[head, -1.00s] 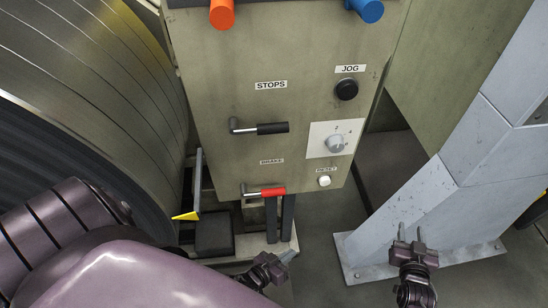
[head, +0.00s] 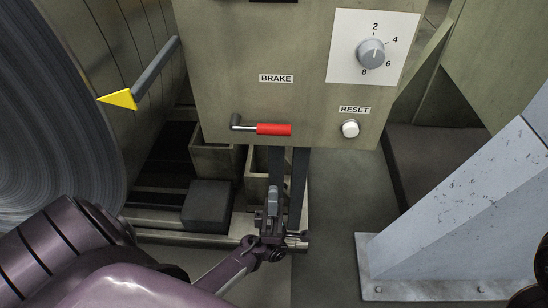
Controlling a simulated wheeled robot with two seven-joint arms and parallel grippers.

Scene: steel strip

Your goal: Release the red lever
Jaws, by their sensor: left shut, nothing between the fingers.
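The red lever (head: 273,129) is a grey crank with a red grip, under the BRAKE label on the panel's lower part. It lies roughly level, its grip pointing right. My left gripper (head: 272,192) is below the lever, fingers pointing up, shut and empty. It appears apart from the lever. Only a dark piece at the lower right edge shows on the right side; my right gripper's fingers are not in view.
The panel (head: 220,60) also carries a grey numbered dial (head: 371,53) and a white RESET button (head: 350,128). A large steel coil (head: 50,120) and a yellow-tipped pointer (head: 120,98) are at left. A pale steel post (head: 450,220) stands at right.

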